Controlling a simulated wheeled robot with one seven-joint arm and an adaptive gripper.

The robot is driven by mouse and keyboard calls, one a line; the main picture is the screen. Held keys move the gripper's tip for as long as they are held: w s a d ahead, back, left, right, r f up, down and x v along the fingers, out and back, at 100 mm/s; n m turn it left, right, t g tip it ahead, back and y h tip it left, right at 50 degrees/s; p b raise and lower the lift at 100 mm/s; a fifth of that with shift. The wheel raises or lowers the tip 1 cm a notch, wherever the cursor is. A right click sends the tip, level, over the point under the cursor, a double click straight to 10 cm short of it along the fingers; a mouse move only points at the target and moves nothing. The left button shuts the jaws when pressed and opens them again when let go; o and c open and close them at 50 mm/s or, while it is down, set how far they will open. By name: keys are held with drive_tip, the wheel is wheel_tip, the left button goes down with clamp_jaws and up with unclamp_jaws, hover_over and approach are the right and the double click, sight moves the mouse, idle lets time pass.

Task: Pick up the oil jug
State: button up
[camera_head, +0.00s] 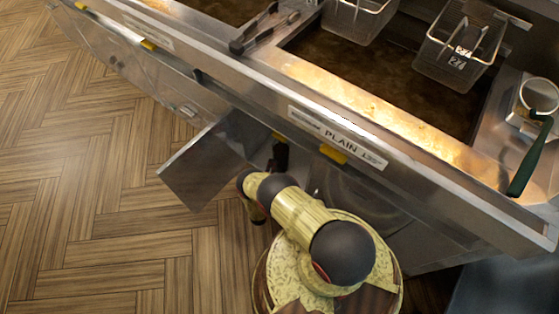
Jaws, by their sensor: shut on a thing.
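The oil jug does not show in this view. My arm, pale yellow with black joints, bends down at the front of the fryer beside an open cabinet door (214,160). The far part of the arm passes low toward the opening under the fryer front. My gripper cannot be made out there; the fryer's front edge and my own arm hide that space. A small dark shape shows in the shadow of the opening, too unclear to name.
Above are oil vats, two wire baskets (461,48), black-handled tongs (262,30), a metal cup (538,96) and a green-handled tool (528,160). Wooden floor (80,180) at left is clear.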

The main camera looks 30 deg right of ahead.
drive_tip(key=shift+c, duration=1.2)
drive_tip(key=shift+w, duration=0.1)
drive_tip(key=shift+c, duration=0.2)
drive_tip(key=shift+r, duration=0.1)
drive_tip(key=p+v, duration=0.3)
drive_tip(key=v, duration=1.5)
drive_tip(key=shift+r, duration=0.25)
drive_tip(key=shift+a, duration=0.1)
